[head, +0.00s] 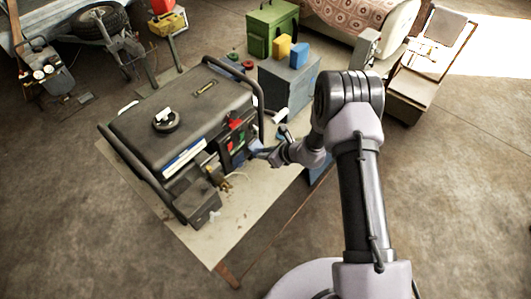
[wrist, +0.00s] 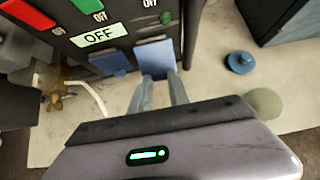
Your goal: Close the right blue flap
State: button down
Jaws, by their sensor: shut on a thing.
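The right blue flap (wrist: 155,53) is on the generator's dark front panel, under an OFF label, in the wrist view. It stands out from the panel, and its lower edge is between my fingertips. My gripper (wrist: 162,77) is shut on it. A second blue flap (wrist: 110,62) is just to the left, apart from my fingers. In the head view my gripper (head: 263,153) is at the right side of the generator (head: 180,115), where the arm and fingers partly hide the flaps.
Red and green switches (wrist: 42,13) are on the same panel. A blue round cap (wrist: 240,62) lies on the pale table top to the right. A grey-blue box (head: 290,80) and a green box (head: 272,28) stand behind.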

jog(key=shift+f, duration=0.1)
notch_tip(320, 180, down, 2)
jog(key=t+y+b, duration=0.1)
jog(key=b, duration=0.5)
jog(key=shift+w+y, duration=0.1)
jog(key=shift+y, duration=0.2)
jog(key=f+t+y+b, duration=0.1)
jog(key=b, duration=0.4)
jog(key=shift+a+f, duration=0.1)
jog(key=shift+a, duration=0.1)
jog(key=y+b, duration=0.1)
jog(key=b, duration=0.2)
jog(key=f+t+y+b, duration=0.1)
jog(key=b, duration=0.2)
jog(key=shift+w+a+t, duration=0.3)
jog(key=y+b, duration=0.1)
jog(key=b, duration=0.1)
jog(key=t+b, duration=0.1)
jog(key=b, duration=0.2)
jog(key=shift+w+a+f+y, duration=0.25)
jog(key=shift+a+y, duration=0.15)
jog(key=shift+w+a+r+t+y+b, duration=0.15)
jog(key=shift+t+y+b, duration=0.2)
jog(key=shift+b, duration=0.6)
jog(key=c, duration=1.2)
grip_release()
jog(key=shift+c, duration=0.2)
